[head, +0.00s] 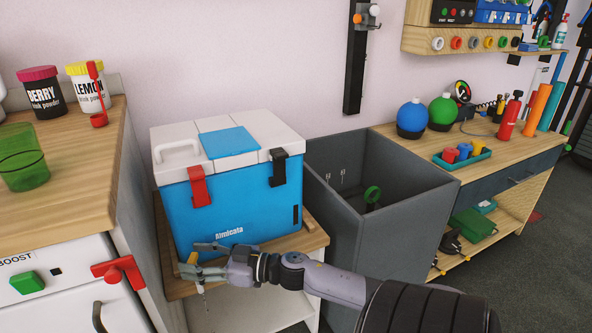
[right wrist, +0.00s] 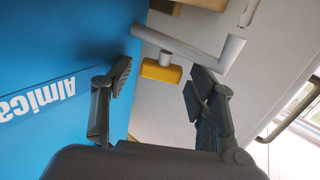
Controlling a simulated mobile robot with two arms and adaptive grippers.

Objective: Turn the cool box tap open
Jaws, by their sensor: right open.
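The blue cool box (head: 228,200) with a white lid stands on a small wooden stand. Its tap has a yellow handle (head: 192,258) low at the box's front left. In the right wrist view the yellow handle (right wrist: 161,71) sits on a grey bent pipe (right wrist: 185,45). My right gripper (head: 196,261) is open at the tap. In the wrist view its fingers (right wrist: 159,72) lie on either side of the yellow handle, with visible gaps. Contact does not show. The fingers partly hide the tap in the head view. My left gripper is not in view.
A wooden counter (head: 62,200) with jars and a green cup is at the left. The cabinet below has a red handle (head: 118,270). A grey open bin (head: 385,225) stands right of the box, and a workbench (head: 505,160) farther right.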

